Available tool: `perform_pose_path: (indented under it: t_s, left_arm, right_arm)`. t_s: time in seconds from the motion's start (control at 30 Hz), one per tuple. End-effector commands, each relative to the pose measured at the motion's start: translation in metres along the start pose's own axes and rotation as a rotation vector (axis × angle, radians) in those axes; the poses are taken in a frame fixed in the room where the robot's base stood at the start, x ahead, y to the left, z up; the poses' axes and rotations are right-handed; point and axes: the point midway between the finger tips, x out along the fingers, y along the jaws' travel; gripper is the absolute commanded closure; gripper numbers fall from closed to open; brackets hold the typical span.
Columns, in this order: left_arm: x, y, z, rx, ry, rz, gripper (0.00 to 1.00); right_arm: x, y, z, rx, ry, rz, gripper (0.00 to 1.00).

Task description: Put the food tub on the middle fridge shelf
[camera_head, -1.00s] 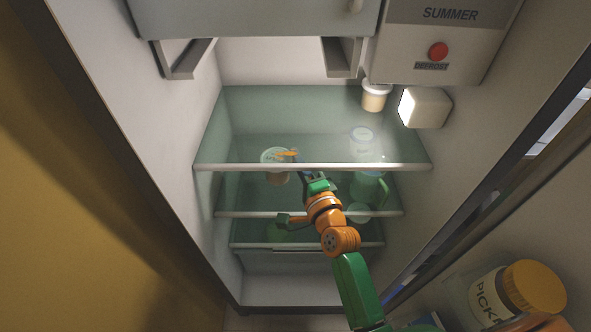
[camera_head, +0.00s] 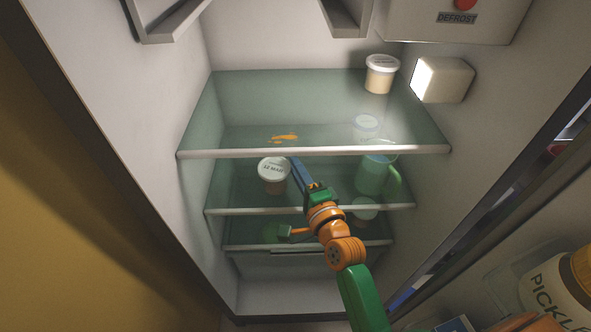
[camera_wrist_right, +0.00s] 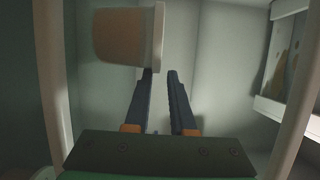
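The food tub (camera_head: 273,178), pale with a printed white lid, stands upright on the middle glass shelf (camera_head: 330,208), left of my right gripper. In the right wrist view the tub (camera_wrist_right: 125,38) appears on its side at the upper left, just beyond the left finger. My right gripper (camera_head: 294,163) reaches into the space above the middle shelf, its fingers beside the tub's right side. I cannot tell whether a finger touches the tub. My left gripper is not in view.
A green jug (camera_head: 372,178) stands right of my gripper. Another tub (camera_head: 381,78) and an orange spill (camera_head: 285,137) are on the top shelf (camera_head: 310,153). A lidded tub (camera_head: 366,127) shows through the glass. A lamp box (camera_head: 444,80) is on the right wall.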

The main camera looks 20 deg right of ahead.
Motion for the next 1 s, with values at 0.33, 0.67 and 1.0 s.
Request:
perform_pose_path:
  t_s: [0.33,0.67,1.0]
  left_arm:
    - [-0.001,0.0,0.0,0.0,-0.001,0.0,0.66]
    - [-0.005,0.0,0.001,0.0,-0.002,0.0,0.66]
    - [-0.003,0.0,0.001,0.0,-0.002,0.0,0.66]
  right_arm:
    - [-0.002,0.0,0.0,0.0,0.0,0.0,0.66]
    - [-0.068,0.001,0.0,0.0,-0.001,0.006,0.66]
    - [-0.119,0.0,0.0,0.0,-0.001,0.001,0.66]
